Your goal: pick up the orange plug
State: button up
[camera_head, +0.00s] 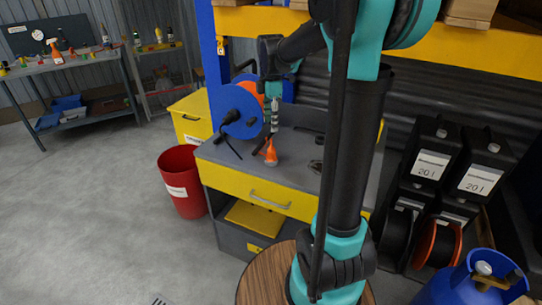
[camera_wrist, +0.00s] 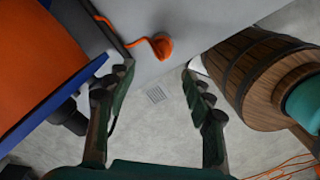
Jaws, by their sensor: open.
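The orange plug (camera_head: 271,154) stands on the grey top of the yellow-fronted workbench (camera_head: 256,193), close to its front edge. In the wrist view the orange plug (camera_wrist: 162,46) shows at the top middle, with a wavy orange tail running left from it. My gripper (camera_head: 274,129) hangs above the bench, just over the plug and apart from it. In the wrist view my gripper (camera_wrist: 158,75) has its two dark fingers spread wide with nothing between them. The plug appears beyond the fingertips, between their lines.
A blue and orange reel (camera_head: 238,110) stands on the bench left of my gripper, and fills the wrist view's left side (camera_wrist: 35,55). A red bin (camera_head: 183,182) stands left of the bench. Black 20 l canisters (camera_head: 430,160) stand right.

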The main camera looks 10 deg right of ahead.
aim_at(271, 148)
notch_tip(271, 148, down, 7)
jog(key=shift+f, duration=0.15)
jog(key=shift+s+f, duration=0.15)
jog(key=shift+f, duration=1.3)
jog(key=shift+s+f, duration=0.1)
jog(key=shift+f, duration=1.3)
grip_shut()
